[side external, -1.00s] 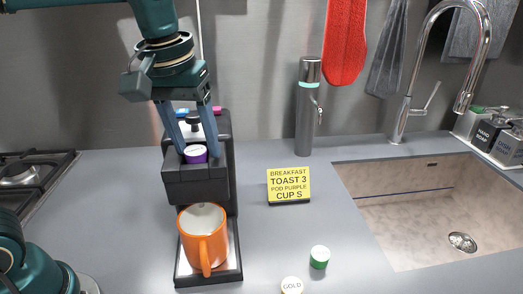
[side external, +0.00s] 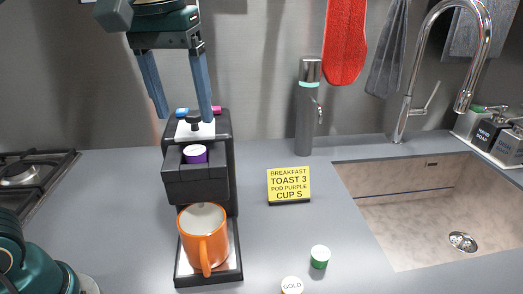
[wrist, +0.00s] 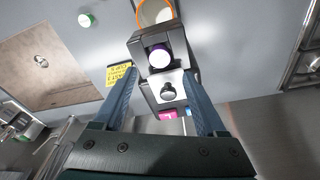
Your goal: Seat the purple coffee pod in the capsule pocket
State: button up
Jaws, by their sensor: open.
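The purple coffee pod (side external: 195,154) with a pale lid sits upright in the pocket of the black coffee machine's front drawer (side external: 196,188). In the wrist view the pod (wrist: 160,58) shows its white lid, with a little purple at its edge. How deep it sits is hard to tell. My gripper (side external: 185,112) is open and empty, above and behind the pod, with its fingers apart at the height of the machine's top. In the wrist view its fingers (wrist: 162,78) straddle the machine top without touching the pod.
An orange mug (side external: 203,238) stands on the machine's drip tray. A black knob (side external: 193,118) sits on the machine's top. A green pod (side external: 320,257) and a gold-labelled pod (side external: 292,286) are on the counter. A yellow sign (side external: 289,184) stands to the right, before the sink (side external: 400,240).

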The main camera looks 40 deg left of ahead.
jog(key=shift+s+r, duration=0.1)
jog(key=shift+r, duration=0.15)
jog(key=s+a+f+m+t, duration=0.1)
jog(key=s+f+m+t, duration=0.3)
jog(key=s+f, duration=0.6)
notch_tip(320, 180, down, 2)
jog(key=shift+s+m+h, duration=0.15)
jog(key=shift+m+h, duration=0.15)
jog(key=shift+m, duration=0.2)
